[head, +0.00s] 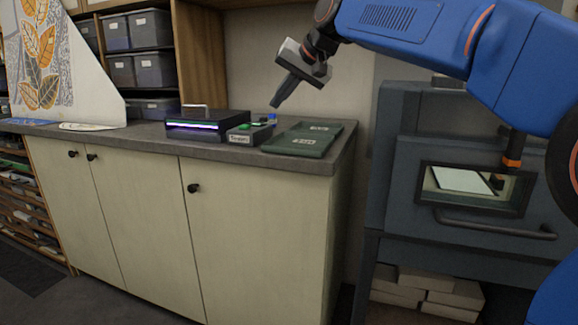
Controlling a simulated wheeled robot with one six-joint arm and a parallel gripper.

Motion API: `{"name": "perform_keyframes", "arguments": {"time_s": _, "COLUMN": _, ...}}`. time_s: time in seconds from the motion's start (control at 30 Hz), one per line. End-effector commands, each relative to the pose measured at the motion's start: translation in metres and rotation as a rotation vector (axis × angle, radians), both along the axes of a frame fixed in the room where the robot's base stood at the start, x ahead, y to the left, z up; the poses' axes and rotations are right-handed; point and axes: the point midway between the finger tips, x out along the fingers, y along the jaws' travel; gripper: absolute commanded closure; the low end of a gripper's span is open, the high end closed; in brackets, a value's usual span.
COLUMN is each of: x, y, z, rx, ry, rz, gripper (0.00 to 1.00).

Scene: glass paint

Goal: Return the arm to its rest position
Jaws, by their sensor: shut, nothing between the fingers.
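My blue arm reaches in from the right, in front of the kiln. My gripper (276,103) hangs above the right part of the counter (347,146), tilted down and to the left. Its fingers are together and hold nothing. Its tips appear above a small grey box with a label (240,138) and the dark green tray (290,145). I cannot tell the exact height of the tips over them.
A black device with a glowing strip (195,126) stands left of the box. The dark kiln (400,150) with a window and handle stands right of the counter. Pale bricks (455,295) lie below it. Bins (135,30) fill shelves behind. A patterned sheet (75,70) stands left.

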Motion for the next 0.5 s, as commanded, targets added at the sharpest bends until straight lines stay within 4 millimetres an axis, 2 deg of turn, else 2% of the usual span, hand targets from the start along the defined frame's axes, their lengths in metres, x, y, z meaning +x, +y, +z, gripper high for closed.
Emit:
{"name": "perform_keyframes", "arguments": {"time_s": 0.27, "x": -0.013, "y": -0.021, "z": -0.010, "rx": -0.025, "ry": 0.002, "rz": -0.013, "gripper": 1.00}}
{"name": "perform_keyframes", "arguments": {"time_s": 0.5, "x": -0.034, "y": -0.052, "z": -0.028, "rx": -0.066, "ry": 0.005, "rz": -0.030, "gripper": 1.00}}
